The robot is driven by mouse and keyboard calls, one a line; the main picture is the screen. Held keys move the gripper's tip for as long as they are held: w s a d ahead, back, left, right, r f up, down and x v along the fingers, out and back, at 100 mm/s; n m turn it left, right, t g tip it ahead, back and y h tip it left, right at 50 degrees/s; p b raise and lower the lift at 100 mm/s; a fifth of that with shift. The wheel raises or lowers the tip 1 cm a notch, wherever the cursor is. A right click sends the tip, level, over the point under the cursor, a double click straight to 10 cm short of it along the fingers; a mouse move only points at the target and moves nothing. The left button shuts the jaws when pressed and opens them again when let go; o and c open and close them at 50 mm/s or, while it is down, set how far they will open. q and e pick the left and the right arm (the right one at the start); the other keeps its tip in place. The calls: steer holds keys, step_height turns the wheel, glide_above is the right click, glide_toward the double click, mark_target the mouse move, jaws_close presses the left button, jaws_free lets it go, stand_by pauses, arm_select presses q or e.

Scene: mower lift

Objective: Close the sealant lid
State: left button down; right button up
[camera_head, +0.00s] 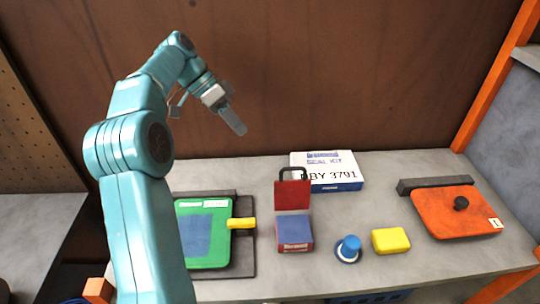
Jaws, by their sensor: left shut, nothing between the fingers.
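A small red box with a blue top face (294,233) stands on the bench near the middle. A red lid-like panel (292,195) with a dark handle rises upright at its back edge, in an open position. No readable word on it names the sealant. My left gripper (232,118) is shut and empty. It hangs in the air above and to the left of the red panel, in front of the brown wall, and touches nothing. My right gripper is not in view.
A white seal kit box (327,171) lies behind the red panel. A green panel with a yellow handle (241,223) is on the left, partly behind my left arm. A blue knob (348,249), a yellow block (390,240) and an orange plate (452,213) are to the right.

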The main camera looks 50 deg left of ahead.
arm_select(q)
steer(key=w+d+f+p, duration=0.1)
steer(key=w+d+f, duration=0.1)
steer(key=d+f, duration=0.4)
steer(key=d, duration=0.3)
steer(key=shift+d+f, duration=0.4)
